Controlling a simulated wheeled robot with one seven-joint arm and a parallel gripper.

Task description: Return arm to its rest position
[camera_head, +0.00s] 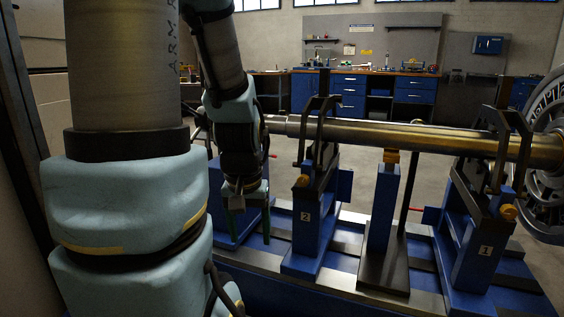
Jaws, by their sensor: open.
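My arm fills the left of the head view, with large light-blue and grey links. My gripper (250,222) hangs down at the end of the arm, its two green-tipped fingers apart and nothing seen between them. It appears over the left part of the balancing machine, left of the blue pedestal marked 2 (308,225). A long metal rotor shaft (400,134) lies across the pedestals to the right of my gripper. The left end of the shaft is partly hidden by my arm.
A second blue pedestal, marked 1 (478,250), stands at right, with a dark-based blue post (384,210) between the two. A large bladed wheel (548,150) is at the right edge. A blue workbench (350,95) stands at the back wall, with open floor before it.

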